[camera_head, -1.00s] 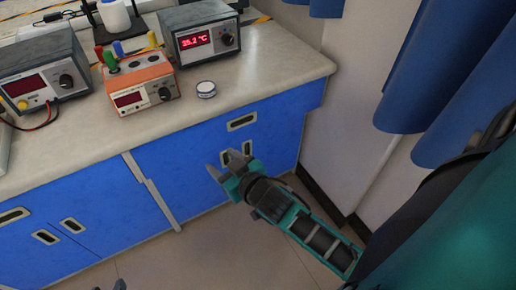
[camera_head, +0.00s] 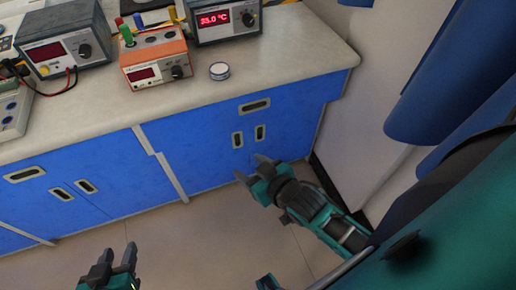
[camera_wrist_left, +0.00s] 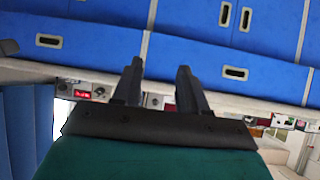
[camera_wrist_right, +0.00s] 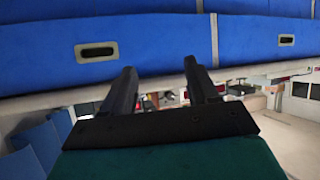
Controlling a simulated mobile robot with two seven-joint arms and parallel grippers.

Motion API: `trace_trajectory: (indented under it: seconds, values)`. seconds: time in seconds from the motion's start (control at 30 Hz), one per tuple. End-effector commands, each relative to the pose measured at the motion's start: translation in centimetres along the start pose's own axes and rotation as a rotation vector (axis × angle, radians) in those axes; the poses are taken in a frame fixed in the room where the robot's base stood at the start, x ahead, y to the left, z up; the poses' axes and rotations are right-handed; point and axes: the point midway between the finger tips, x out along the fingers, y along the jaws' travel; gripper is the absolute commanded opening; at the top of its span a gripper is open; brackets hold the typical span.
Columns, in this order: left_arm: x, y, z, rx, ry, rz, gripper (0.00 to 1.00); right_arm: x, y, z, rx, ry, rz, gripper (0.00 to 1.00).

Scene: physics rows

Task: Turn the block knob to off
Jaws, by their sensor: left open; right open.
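A grey instrument (camera_head: 224,20) with a red readout of 35.0 °C stands at the back of the counter, cut by the top edge of the head view. Its dark round knob (camera_head: 248,18) is right of the readout; its setting is too small to read. My right gripper (camera_head: 252,168) is open and empty in front of the blue cabinet doors, below the counter top and apart from the knob. My left gripper (camera_head: 118,256) is open and empty over the floor at the bottom left. Both grippers also show open in the left wrist view (camera_wrist_left: 160,72) and right wrist view (camera_wrist_right: 160,74).
An orange-topped instrument (camera_head: 155,62) with a dark knob (camera_head: 177,72) and a grey instrument (camera_head: 62,40) with red and black leads stand further left. A small round white container (camera_head: 219,71) sits on the counter (camera_head: 285,60). The counter's right part is clear.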

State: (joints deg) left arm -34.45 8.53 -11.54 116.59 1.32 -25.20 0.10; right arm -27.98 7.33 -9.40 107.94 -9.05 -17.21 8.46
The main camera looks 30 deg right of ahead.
Motion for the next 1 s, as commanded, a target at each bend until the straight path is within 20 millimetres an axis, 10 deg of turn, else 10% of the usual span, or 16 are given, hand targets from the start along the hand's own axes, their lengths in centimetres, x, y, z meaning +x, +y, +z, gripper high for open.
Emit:
trace_trajectory:
  seconds: [1.0]
  values:
    - [-0.5, -1.8, 2.3, 0.013, -0.013, -0.048, 0.43, -4.6, -1.6, 3.1, 0.008, -0.119, -0.061, 0.59]
